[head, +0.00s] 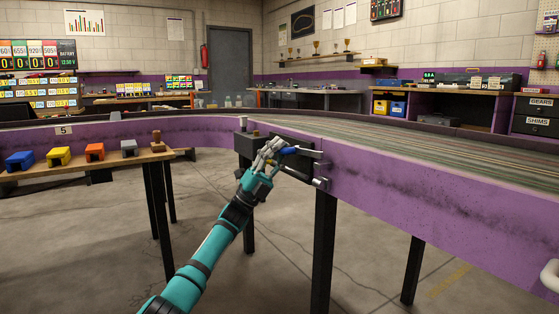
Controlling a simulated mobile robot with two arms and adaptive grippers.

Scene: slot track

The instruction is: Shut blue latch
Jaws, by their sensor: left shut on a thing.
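The blue latch (290,150) is a small blue-gripped lever on a dark bracket at the end of the purple track side, in the middle of the head view. My left gripper (277,150), on a teal arm, reaches up to it from below. Its grey fingers are shut on the blue latch and hide part of it. Silver metal pieces of the latch fitting show just right of the blue part and lower at its side (320,183). I cannot tell the lever's exact angle. My right gripper is not in view.
The purple-sided track (420,207) runs right from the latch on dark legs. A wooden bench (85,167) at left bears blue, yellow, orange and grey blocks and a brown knob-like piece (157,141). The concrete floor around my left arm is clear.

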